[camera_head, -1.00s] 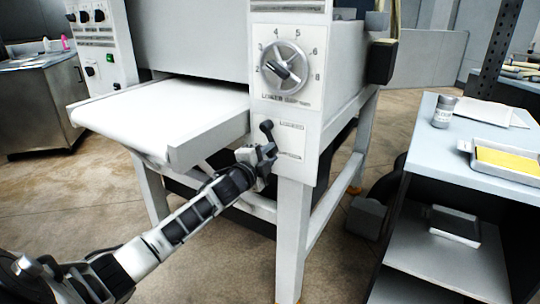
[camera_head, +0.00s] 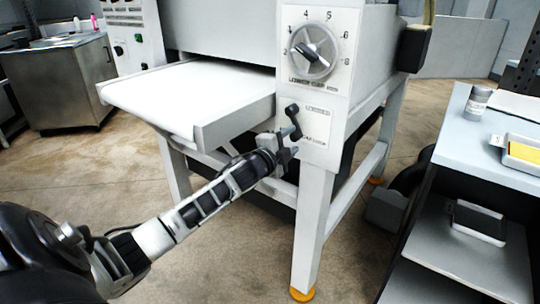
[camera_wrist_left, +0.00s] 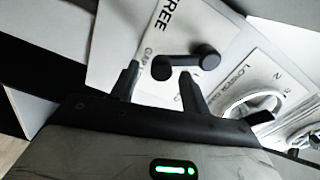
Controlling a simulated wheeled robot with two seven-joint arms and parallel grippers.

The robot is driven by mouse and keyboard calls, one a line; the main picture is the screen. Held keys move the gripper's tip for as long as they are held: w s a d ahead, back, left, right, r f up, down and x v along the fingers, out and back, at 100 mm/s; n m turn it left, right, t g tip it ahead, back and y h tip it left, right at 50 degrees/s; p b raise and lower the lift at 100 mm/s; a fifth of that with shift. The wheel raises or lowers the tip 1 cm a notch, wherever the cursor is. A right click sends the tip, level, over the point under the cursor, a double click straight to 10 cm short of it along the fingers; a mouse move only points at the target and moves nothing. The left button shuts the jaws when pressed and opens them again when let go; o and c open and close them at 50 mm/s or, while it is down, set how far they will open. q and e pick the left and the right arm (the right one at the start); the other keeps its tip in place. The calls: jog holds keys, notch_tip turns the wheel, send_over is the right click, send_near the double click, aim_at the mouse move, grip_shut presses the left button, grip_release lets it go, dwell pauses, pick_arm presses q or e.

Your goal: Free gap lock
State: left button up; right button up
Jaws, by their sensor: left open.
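The gap lock is a short black lever with round ends (camera_head: 293,118) on the white front panel of the roller sheeter, below the numbered dial. My left gripper (camera_head: 284,146) is open at the lever's lower end. In the left wrist view its two fingers (camera_wrist_left: 159,74) point at the panel, with one lever end near the space between their tips. I cannot tell whether they touch it. My right gripper is not in view.
The numbered dial (camera_head: 313,52) sits above the lever. The sheeter's white infeed table (camera_head: 235,122) juts out left of the panel, above my left arm. A side table (camera_head: 480,150) with a jar (camera_head: 477,103) stands at the right. Floor at the front is open.

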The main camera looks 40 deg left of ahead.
pick_arm(q)
jog(key=s+d, duration=0.1)
jog(key=s, duration=1.3)
jog(key=shift+s, duration=0.25)
jog(key=shift+d, duration=0.1)
jog(key=s+d+f+n+g+h+p, duration=0.15)
jog(key=s+d+f+n+g, duration=0.4)
jog(key=d+f, duration=0.7)
jog(key=s+d+f+n+g+h, duration=0.1)
jog(key=s+d+f+n+h, duration=0.1)
jog(key=s+d, duration=0.3)
jog(key=s+d+f+n+h, duration=0.1)
jog(key=s+d+n, duration=0.3)
jog(key=d, duration=0.6)
jog(key=shift+s+f+n+g+h, duration=0.35)
jog(key=shift+s+f, duration=0.15)
jog(key=shift+s, duration=0.3)
